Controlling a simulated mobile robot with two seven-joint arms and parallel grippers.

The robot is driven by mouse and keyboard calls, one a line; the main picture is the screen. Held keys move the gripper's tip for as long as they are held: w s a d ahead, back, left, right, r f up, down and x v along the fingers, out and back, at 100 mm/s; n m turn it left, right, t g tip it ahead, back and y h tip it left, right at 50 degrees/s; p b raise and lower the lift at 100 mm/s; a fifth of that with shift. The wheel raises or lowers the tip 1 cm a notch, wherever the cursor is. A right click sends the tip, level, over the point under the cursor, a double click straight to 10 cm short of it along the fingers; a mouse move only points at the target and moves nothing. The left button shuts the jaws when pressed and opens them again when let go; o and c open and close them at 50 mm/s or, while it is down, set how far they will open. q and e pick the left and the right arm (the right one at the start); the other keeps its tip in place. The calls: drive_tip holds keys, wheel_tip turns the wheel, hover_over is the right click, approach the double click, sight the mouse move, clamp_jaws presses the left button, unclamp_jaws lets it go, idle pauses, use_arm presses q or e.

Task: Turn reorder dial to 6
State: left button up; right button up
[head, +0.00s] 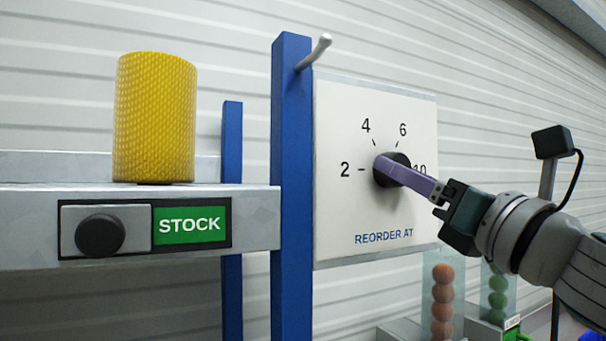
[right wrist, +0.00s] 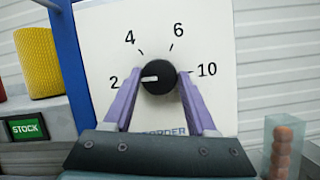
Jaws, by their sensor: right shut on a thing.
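The reorder dial (head: 397,160) is a round black knob on a white panel (head: 340,100) marked 2, 4, 6 and 10, with "REORDER AT" below. In the right wrist view the dial (right wrist: 158,84) has a white pointer line that points left, toward the 2. My right gripper (head: 383,164) is at the dial, its purple fingers on either side of the knob and shut on it. In the head view the fingers cover part of the knob and the marks at its right. My left gripper is not in view.
A blue post (head: 291,200) with a peg (head: 315,52) stands left of the panel. A shelf (head: 255,215) holds a yellow roll (head: 155,118) above a black knob (head: 100,236) and a green STOCK sign (head: 190,225). Clear tubes of orange balls (head: 442,300) and green balls (head: 497,292) stand below.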

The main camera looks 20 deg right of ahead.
drive_tip(key=shift+m, duration=0.4)
drive_tip(key=m+g+h+p, duration=0.2)
drive_tip(key=m+p, duration=0.3)
drive_tip(key=m, duration=0.3)
drive_tip(key=r+m+g+h+p, duration=0.1)
drive_tip(key=m+g+h+p, duration=0.1)
drive_tip(key=m+p, duration=0.3)
drive_tip(key=m+g+h+p, duration=0.2)
drive_tip(key=m+p, duration=0.3)
drive_tip(key=m, duration=0.5)
drive_tip(key=shift+a+r+m+h, duration=0.15)
drive_tip(key=shift+a+m+h, duration=0.15)
drive_tip(key=shift+a, duration=0.1)
drive_tip(key=shift+m+g+y+p, duration=0.55)
drive_tip(key=shift+m+p, duration=0.65)
drive_tip(key=shift+p, duration=0.3)
drive_tip(key=shift+f, duration=0.2)
